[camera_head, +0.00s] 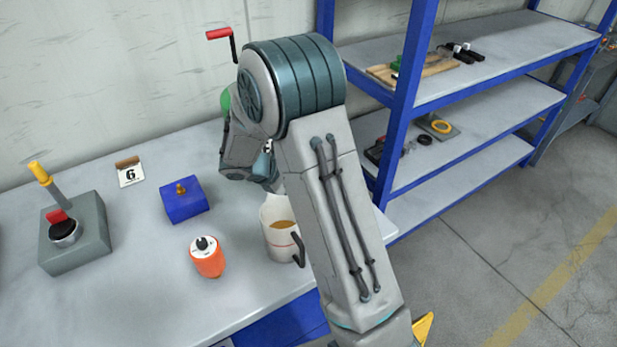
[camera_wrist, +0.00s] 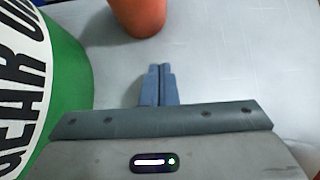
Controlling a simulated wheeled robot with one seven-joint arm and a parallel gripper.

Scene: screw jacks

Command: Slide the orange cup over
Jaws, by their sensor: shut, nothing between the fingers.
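An orange cup (camera_wrist: 138,14) shows in the wrist view at the top edge, cut off by the frame. It stands on the grey table top a short way ahead of my gripper (camera_wrist: 160,68). The fingers are together and empty, pointing towards the cup with a visible gap between them. In the head view my arm covers most of the gripper area, and I cannot make out this cup there.
A green container marked "GEAR OIL" (camera_wrist: 45,75) stands close at left in the wrist view. The head view shows a white mug (camera_head: 279,232), an orange cylinder with a black knob (camera_head: 207,262), a blue box (camera_head: 183,203) and a grey lever box (camera_head: 85,245). Blue shelving (camera_head: 404,110) stands right.

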